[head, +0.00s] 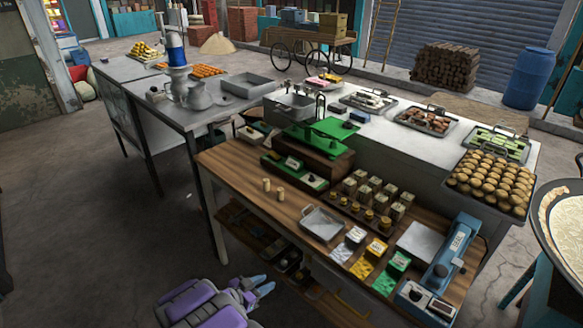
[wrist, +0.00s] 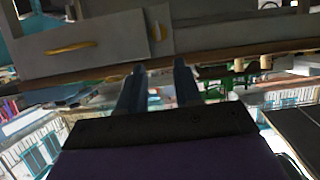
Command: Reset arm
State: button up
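My gripper (head: 262,285) is low at the bottom of the head view, in front of the wooden worktable (head: 232,172). My folded purple and grey arm shows to its left. In the wrist view, the two dark fingers of my gripper (wrist: 158,75) stand apart with a clear gap between them. The gripper is open and nothing is held. A pale drawer front with a yellow handle (wrist: 72,47) lies beyond the fingertips. I cannot tell how close the fingertips are to it.
The worktable carries a green scale (head: 325,135), a small metal tray (head: 322,224) and a blue machine (head: 452,252). A wide pan of pale liquid (head: 565,230) is at the right edge. A second grey table (head: 205,116) stands further back. Open floor (head: 100,230) lies to the left.

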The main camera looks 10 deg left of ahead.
jog(key=w+a+r+n+y, duration=0.1)
jog(key=w+a+r+y, duration=0.25)
jog(key=r, duration=0.25)
jog(key=w+a+r+n+y, duration=0.1)
jog(key=w+a+r+y, duration=0.1)
jog(key=w+r+y, duration=0.3)
jog(key=s+d+r+n+g+y, duration=0.2)
jog(key=s+r, duration=0.1)
jog(key=r, duration=0.4)
jog(key=s+d+r+n+g+y, duration=0.1)
jog(key=s+r+n+y, duration=0.15)
jog(key=r, duration=0.45)
jog(key=s+d+r+g+h+b, duration=0.1)
jog(key=s+d+g, duration=0.3)
jog(key=s+d, duration=1.2)
jog(key=s+d+r+g+h, duration=0.2)
jog(key=s+d+g, duration=0.3)
jog(key=s+d, duration=1.1)
jog(key=s+n+h, duration=0.1)
jog(key=s, duration=0.7)
jog(key=shift+r+g+h+b, duration=0.15)
jog(key=shift+g+h+b, duration=0.15)
jog(key=shift+b, duration=0.05)
